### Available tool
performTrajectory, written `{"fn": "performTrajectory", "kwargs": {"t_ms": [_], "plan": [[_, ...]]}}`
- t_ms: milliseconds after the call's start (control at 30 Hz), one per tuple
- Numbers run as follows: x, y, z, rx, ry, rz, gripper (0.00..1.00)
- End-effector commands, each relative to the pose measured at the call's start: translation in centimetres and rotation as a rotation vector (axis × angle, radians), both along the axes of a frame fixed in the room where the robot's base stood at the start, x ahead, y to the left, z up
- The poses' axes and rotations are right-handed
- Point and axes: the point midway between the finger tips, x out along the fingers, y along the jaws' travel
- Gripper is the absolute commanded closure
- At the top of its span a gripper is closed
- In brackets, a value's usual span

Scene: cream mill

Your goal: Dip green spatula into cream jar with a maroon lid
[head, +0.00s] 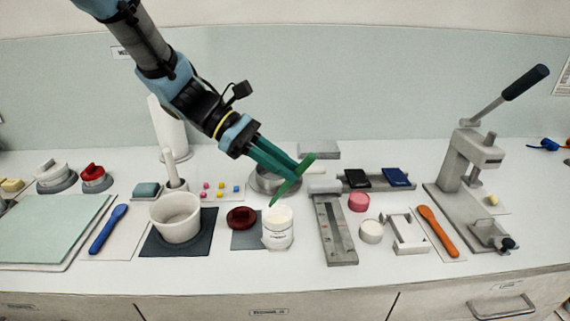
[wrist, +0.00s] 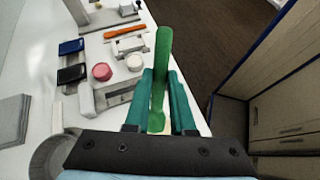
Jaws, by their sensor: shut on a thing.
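My gripper (head: 296,175), with teal fingers, is shut on the green spatula (head: 304,165). The spatula is held tilted, its lower end just above the white cream jar (head: 278,231) in the head view; I cannot tell whether it is directly over the mouth. The jar stands upright with its lid off. The maroon lid (head: 241,217) lies left of the jar on a grey mat (head: 246,240). In the wrist view the spatula (wrist: 163,60) runs out between the fingers of my gripper (wrist: 159,85); the jar is not visible there.
A white mortar (head: 176,219) on a dark mat stands left of the lid. A grey ruled block (head: 334,232) is close right of the jar. A metal bowl (head: 266,181) is behind it. A blue spatula (head: 108,230), an orange spatula (head: 438,231) and a lever press (head: 470,165) lie farther out.

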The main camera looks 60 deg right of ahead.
Motion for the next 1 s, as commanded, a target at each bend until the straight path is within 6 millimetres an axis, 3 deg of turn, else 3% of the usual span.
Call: {"fn": "performTrajectory", "kwargs": {"t_ms": [700,1000], "plan": [[0.0,0.0,-5.8,0.002,-0.001,0.0,1.0],[0.0,0.0,-7.1,0.002,-0.001,0.0,1.0]]}}
